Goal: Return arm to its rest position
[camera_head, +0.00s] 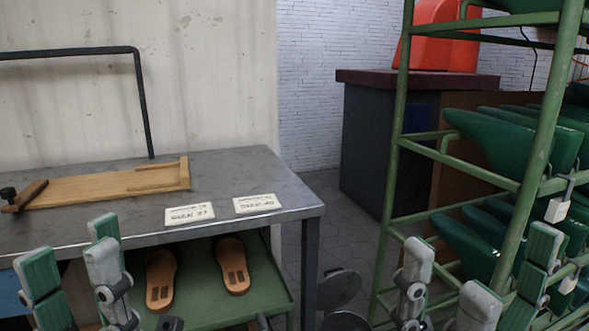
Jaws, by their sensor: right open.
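My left gripper (72,262) is at the lower left, in front of the table's front edge. Its grey and green fingers point up and stand apart with nothing between them. My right gripper (478,268) is at the lower right, in front of the green rack. Its fingers are spread wide and empty. Both arms below the fingers are mostly cut off by the bottom edge of the view.
The grey metal table (110,222) bears a wooden jig (100,188) and two paper labels (189,214). Two tan sandal soles (160,278) lie on the green lower shelf (200,290). The green rack (398,180) holds green lasts (490,140). A dark cabinet (375,150) stands behind.

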